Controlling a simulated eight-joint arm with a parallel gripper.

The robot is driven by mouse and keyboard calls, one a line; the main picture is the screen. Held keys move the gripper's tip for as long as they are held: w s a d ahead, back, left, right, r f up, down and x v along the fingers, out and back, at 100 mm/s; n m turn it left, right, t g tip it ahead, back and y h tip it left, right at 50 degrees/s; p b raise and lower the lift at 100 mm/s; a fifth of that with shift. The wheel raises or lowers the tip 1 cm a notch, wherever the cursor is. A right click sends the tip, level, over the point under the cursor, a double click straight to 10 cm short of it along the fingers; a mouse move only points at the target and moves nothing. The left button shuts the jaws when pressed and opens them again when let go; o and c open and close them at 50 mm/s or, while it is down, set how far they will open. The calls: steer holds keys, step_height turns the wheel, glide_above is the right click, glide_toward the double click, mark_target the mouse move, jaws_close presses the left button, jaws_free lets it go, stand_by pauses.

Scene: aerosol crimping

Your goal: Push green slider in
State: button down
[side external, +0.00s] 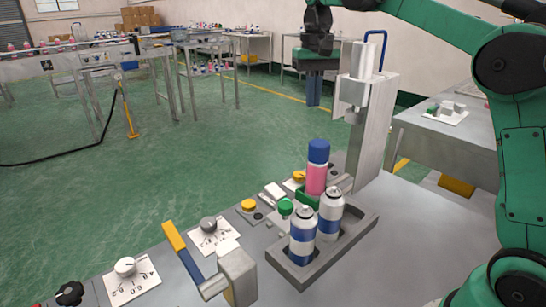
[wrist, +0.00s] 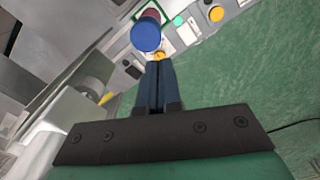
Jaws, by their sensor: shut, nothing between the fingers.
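A green piece that looks like the slider (side external: 306,199) sits low beside the base of a pink can with a blue cap (side external: 317,165). Part of it is hidden by the cans. In the wrist view a green edge (wrist: 137,14) shows by the blue-capped can (wrist: 146,36). My gripper (side external: 313,103) hangs in the air with its fingers pointing down, above and apart from the station. Its dark blue fingers are shut and empty, and they also show in the wrist view (wrist: 157,66).
Two white-and-blue cans (side external: 302,236) stand in a grey tray (side external: 345,243). A tall grey column (side external: 376,125) rises behind the pink can. A green button (side external: 285,206), a yellow button (side external: 248,205) and a yellow-handled lever (side external: 174,237) are on the left. Air around my gripper is clear.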

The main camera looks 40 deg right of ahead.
steer(key=c, duration=1)
jaws_free()
steer(key=shift+a+f, duration=0.15)
steer(key=shift+f, duration=0.05)
steer(key=shift+c, duration=0.2)
steer(key=o, duration=0.6)
steer(key=a+f, duration=0.2)
steer(key=f, duration=0.1)
steer(key=shift+w+a+f, duration=0.2)
steer(key=shift+w+f, duration=0.1)
steer(key=shift+w, duration=0.1)
steer(key=m, duration=0.2)
glide_above(286, 205)
step_height(286, 205, down, 10)
steer(key=shift+w+d+f, duration=0.1)
steer(key=shift+w+f, duration=0.05)
steer(key=shift+f, duration=3)
jaws_close()
